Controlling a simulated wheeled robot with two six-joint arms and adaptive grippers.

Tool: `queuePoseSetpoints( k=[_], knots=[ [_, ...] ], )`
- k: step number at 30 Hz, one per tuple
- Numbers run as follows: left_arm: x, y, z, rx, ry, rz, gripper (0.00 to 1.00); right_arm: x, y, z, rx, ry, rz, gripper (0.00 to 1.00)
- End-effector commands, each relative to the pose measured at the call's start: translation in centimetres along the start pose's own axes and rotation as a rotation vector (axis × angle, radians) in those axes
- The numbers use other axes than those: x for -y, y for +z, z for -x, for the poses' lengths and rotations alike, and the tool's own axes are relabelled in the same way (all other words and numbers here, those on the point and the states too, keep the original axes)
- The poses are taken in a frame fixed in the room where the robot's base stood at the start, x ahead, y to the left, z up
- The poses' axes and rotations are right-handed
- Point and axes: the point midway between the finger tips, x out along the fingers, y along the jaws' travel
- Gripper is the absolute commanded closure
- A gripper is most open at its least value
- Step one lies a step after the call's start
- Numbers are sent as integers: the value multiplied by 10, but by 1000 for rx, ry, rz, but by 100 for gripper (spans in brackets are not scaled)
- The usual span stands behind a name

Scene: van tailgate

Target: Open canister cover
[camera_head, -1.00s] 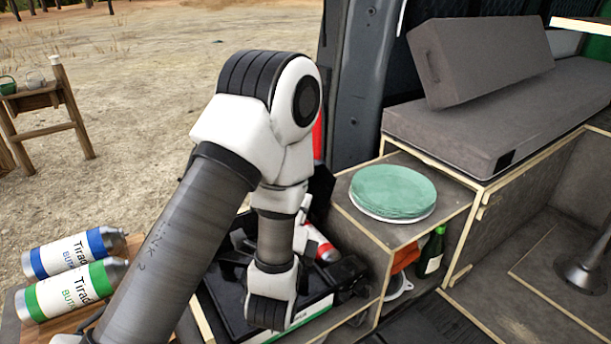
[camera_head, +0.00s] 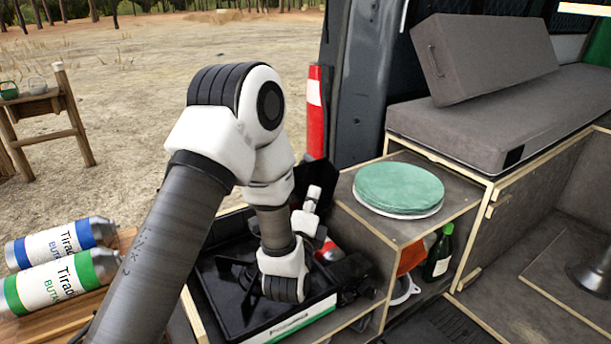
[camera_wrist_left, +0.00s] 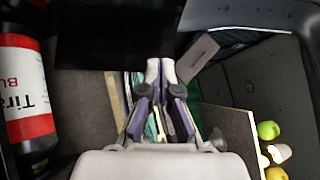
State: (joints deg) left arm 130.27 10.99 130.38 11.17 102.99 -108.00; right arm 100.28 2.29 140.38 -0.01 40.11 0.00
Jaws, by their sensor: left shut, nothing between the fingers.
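A black camping stove (camera_head: 232,318) with a green and white label on its front sits in the wooden box below my left arm. A red and white canister (camera_head: 327,249) shows partly on its right side, behind my wrist. A dark panel (camera_head: 314,176) stands up behind my wrist; I cannot tell for sure whether it is the canister cover. In the left wrist view a canister with a red label (camera_wrist_left: 22,75) lies at the left, and a dark panel (camera_wrist_left: 115,35) fills the top. My left gripper (camera_wrist_left: 161,68) is shut and empty, its tips by that panel's lower edge. My right gripper is out of view.
Two butane canisters, one blue-banded (camera_head: 62,243) and one green-banded (camera_head: 60,281), lie at the lower left. Green plates (camera_head: 399,187) sit on the shelf right of the stove. A dark bottle (camera_head: 438,254) stands below them. Grey cushions (camera_head: 500,115) lie behind.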

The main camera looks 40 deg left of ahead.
Motion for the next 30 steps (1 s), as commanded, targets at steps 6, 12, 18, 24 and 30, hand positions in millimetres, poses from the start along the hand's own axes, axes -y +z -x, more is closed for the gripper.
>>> queuePoseSetpoints(
  k=[6,12,18,24,30],
  knots=[
    [2,18,-37,6,1,2,100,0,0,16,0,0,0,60],
    [0,28,-49,1,1,0,100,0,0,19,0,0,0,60],
    [-1,28,-49,0,1,-1,100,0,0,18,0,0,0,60],
    [4,32,-53,0,17,15,100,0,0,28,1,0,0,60],
    [12,52,-72,2,118,117,100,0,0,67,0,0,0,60]
  ],
)
